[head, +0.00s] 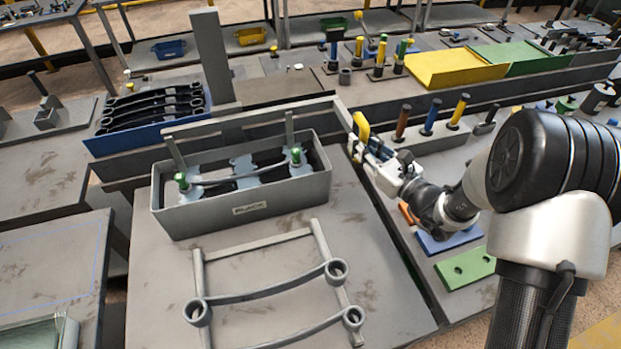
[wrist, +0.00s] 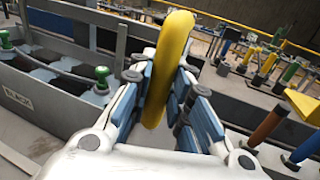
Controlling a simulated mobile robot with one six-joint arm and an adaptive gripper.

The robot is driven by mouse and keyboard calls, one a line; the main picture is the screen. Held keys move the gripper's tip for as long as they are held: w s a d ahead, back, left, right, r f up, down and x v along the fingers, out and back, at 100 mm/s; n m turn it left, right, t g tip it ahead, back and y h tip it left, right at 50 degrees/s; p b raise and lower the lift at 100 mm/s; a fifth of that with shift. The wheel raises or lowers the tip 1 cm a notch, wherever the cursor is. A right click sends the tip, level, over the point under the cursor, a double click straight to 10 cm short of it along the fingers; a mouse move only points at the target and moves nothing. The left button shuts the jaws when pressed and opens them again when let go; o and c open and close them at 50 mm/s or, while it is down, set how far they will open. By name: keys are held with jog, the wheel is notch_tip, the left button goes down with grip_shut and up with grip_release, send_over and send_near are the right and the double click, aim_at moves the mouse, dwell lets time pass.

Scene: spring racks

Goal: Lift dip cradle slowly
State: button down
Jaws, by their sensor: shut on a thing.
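A grey tank (head: 255,208) labelled "BLACK" stands on the table. The dip cradle (head: 245,172), as far as I can tell the grey rack with green knobs, sits inside it, its lower part hidden by the tank walls. Two grey posts rise at its ends. In the wrist view the tank (wrist: 45,105) is at the left. My gripper (head: 372,146) is to the right of the tank, shut on an upright yellow handle (wrist: 168,65). The handle (head: 361,127) also shows in the head view.
A rack with ring-ended bars (head: 268,293) lies in front of the tank. Behind it is a blue tray (head: 100,143) of dark springs. Brown, blue and yellow handles (head: 431,116) stand close to the right of my gripper. A green plate (head: 465,267) lies below my arm.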

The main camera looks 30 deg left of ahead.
jog(key=shift+w+r+p, duration=0.15)
jog(key=shift+r+p, duration=3)
jog(key=shift+r, duration=2.4)
jog(key=c, duration=1.8)
grip_release()
jog(key=shift+c, duration=0.2)
jog(key=shift+o, duration=0.6)
jog(key=shift+d, duration=0.15)
jog(key=o, duration=0.5)
jog(key=shift+s+f, duration=0.2)
jog(key=shift+f, duration=0.05)
jog(key=shift+o, duration=0.2)
jog(key=s+d, duration=0.4)
jog(key=d, duration=0.1)
jog(key=shift+s+b, duration=0.3)
jog(key=shift+b, duration=0.1)
